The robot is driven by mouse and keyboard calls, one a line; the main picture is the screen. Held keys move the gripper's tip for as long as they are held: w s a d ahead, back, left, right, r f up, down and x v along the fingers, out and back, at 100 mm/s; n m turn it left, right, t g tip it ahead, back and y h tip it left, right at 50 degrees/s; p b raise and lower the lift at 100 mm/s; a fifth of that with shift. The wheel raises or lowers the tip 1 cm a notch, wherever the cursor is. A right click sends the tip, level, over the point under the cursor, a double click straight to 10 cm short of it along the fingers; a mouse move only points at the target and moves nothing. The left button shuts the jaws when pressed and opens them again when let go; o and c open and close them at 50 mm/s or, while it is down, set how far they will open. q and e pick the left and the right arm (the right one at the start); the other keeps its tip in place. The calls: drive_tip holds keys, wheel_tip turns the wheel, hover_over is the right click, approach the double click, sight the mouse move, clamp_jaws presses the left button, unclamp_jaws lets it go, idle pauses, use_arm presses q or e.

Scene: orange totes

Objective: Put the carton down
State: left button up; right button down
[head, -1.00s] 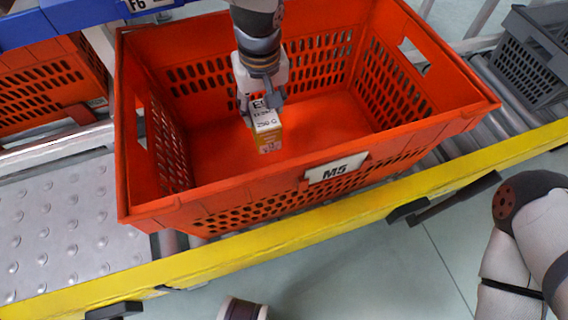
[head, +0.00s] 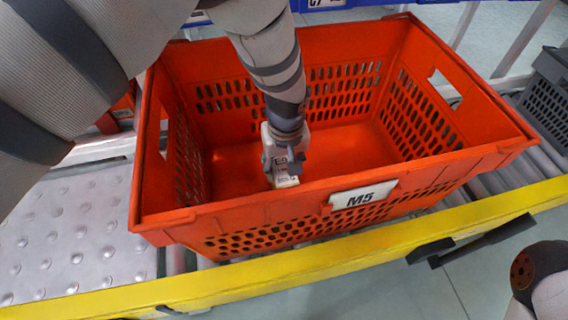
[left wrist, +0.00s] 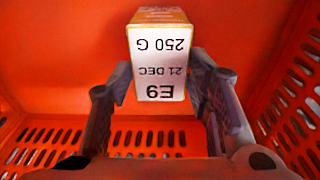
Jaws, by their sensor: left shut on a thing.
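The small carton, white and yellow (head: 285,181), is inside the orange tote labelled M5 (head: 265,214), close behind its front wall. My left gripper (head: 283,166) is shut on it from above. In the left wrist view the carton (left wrist: 160,50) sits between the two fingers (left wrist: 160,88), its white face printed "E9", "21 DEC" and "250 G", upside down in that view. Its yellow side shows at the far end. I cannot tell whether its bottom touches the tote floor. My right gripper is out of view.
The tote stands on a roller conveyor with a yellow front rail (head: 330,262). Its floor (head: 350,148) looks bare around the carton. A grey crate (head: 548,92) stands to the right, and a studded metal plate (head: 75,240) lies to the left.

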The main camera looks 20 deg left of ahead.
use_arm(q)
drive_tip(key=shift+f, duration=0.3)
drive_tip(key=o, duration=1.4)
drive_tip(key=shift+c, duration=0.2)
wheel_tip(320, 180, up, 13)
drive_tip(key=s+p, duration=0.1)
drive_tip(key=p, duration=0.2)
drive_tip(key=shift+d+f, duration=0.2)
drive_tip(key=shift+d, duration=0.15)
